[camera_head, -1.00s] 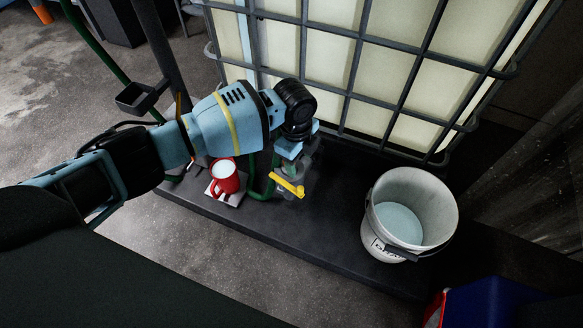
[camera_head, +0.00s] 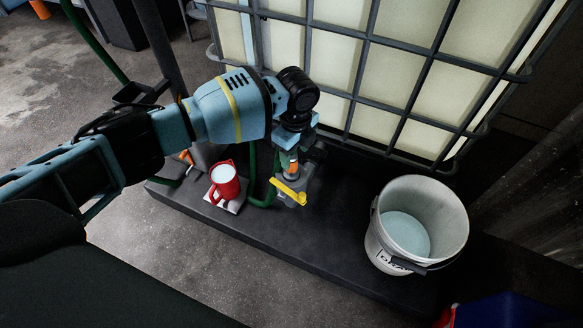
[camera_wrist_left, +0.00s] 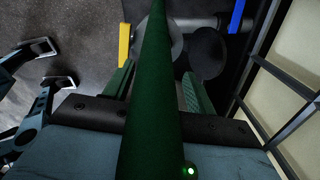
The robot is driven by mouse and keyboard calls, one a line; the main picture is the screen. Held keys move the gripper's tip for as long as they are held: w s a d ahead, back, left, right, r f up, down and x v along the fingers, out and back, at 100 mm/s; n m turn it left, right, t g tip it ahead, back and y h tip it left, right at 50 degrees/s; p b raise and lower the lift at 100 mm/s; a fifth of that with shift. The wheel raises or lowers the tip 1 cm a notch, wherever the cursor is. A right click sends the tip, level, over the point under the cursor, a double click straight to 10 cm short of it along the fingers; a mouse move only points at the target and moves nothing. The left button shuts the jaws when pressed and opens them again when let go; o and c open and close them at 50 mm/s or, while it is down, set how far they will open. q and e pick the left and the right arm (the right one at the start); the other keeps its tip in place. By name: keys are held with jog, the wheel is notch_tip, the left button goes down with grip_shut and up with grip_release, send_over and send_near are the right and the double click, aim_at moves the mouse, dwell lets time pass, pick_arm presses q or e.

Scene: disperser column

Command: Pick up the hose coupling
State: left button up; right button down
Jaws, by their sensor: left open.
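My left gripper (camera_head: 293,164) points down over the grey valve (camera_head: 296,188) with the yellow handle (camera_head: 288,191). In the left wrist view its green finger pads (camera_wrist_left: 195,95) are apart. The green hose (camera_wrist_left: 152,85) crosses between them, close to the camera. In the head view the hose (camera_head: 263,197) loops beside the valve. An orange part (camera_head: 292,160) shows just under the wrist. It may belong to the hose coupling, but the wrist mostly hides this spot. The yellow handle also shows in the left wrist view (camera_wrist_left: 124,42). I see no clear grip on the coupling.
A white bucket (camera_head: 452,212) stands to the right. A caged tank (camera_head: 340,60) rises behind. Two dark blue, pale-tipped parts (camera_wrist_left: 50,65) show at left, possibly my right gripper.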

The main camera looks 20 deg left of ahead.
aim_at(292, 163)
pick_arm(q)
jog(key=shift+s+a+f, duration=0.1)
jog(key=shift+a+f, duration=0.1)
jog(key=shift+f, duration=0.3)
jog(key=f, duration=0.1)
jog(key=f+b, duration=0.2)
jog(key=f, duration=0.1)
jog(key=shift+s+a+f, duration=0.1)
jog(key=shift+a, duration=0.15)
jog(key=shift+c, duration=1.6)
grip_shut()
